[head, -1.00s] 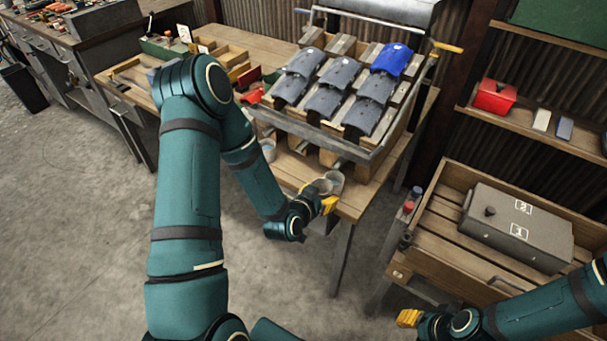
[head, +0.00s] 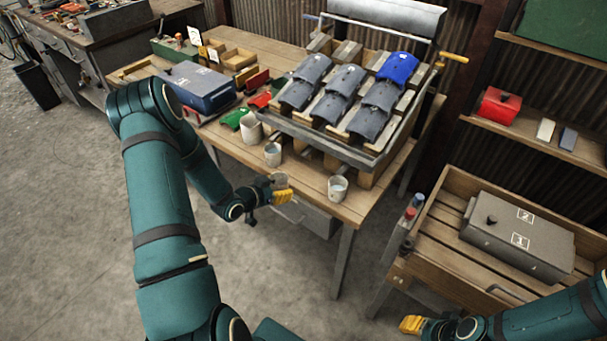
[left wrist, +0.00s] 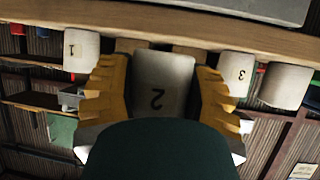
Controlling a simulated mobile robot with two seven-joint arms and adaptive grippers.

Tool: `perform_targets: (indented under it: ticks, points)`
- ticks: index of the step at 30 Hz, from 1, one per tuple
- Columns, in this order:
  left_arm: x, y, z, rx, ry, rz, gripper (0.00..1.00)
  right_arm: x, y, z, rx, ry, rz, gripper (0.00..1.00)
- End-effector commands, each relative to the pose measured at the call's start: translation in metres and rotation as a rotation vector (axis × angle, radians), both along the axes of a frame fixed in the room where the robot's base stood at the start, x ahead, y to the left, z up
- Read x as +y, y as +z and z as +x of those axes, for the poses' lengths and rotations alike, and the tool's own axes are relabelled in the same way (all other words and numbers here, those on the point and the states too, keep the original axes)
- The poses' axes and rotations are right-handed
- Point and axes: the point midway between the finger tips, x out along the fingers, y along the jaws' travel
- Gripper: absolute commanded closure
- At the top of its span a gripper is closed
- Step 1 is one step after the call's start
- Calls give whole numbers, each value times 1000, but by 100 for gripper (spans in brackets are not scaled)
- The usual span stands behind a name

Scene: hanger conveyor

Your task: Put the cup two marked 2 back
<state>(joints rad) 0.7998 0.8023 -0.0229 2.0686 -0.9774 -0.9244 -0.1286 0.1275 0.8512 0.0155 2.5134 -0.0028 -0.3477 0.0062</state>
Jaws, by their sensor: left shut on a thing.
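Cup 2 (left wrist: 163,85) is pale and carries a dark "2", upside down in the left wrist view. My left gripper (head: 281,194) is shut on it, with yellow fingers on both sides. In the head view the held cup (head: 279,180) is at the bench's front edge; its height over the bench is hard to tell. Cup 1 (left wrist: 80,52) and cup 3 (left wrist: 238,72) flank it in the wrist view, with another cup (left wrist: 286,85) beyond cup 3. In the head view, one cup (head: 338,188) stands right of my gripper and two (head: 273,154) (head: 251,128) stand left and behind.
A slanted rack with grey and blue curved pieces (head: 344,79) stands behind the cups. A blue-grey box (head: 203,88) and red and green parts are further left. A crate (head: 437,205) with a grey box is right. My right gripper (head: 412,325) is low, its opening unclear.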

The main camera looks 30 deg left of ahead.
Motion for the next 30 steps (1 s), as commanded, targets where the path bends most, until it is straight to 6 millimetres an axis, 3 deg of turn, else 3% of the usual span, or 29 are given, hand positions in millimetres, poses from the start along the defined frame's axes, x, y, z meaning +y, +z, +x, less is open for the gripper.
perform_targets:
  ticks: [6,14,21,24,30]
  points:
    - [-10,0,46,-2,0,0,84,0,-4,1,-2,-1,0,59]
    - [-14,0,67,-1,-1,-1,84,0,-5,1,-3,0,0,59]
    - [-22,0,105,-2,-1,-1,84,0,-8,2,-5,-1,-1,59]
    - [-21,-12,104,1,1,-2,84,0,-11,2,-6,-1,-1,59]
    - [-21,-15,104,0,0,0,84,0,-11,2,-6,-1,-1,59]
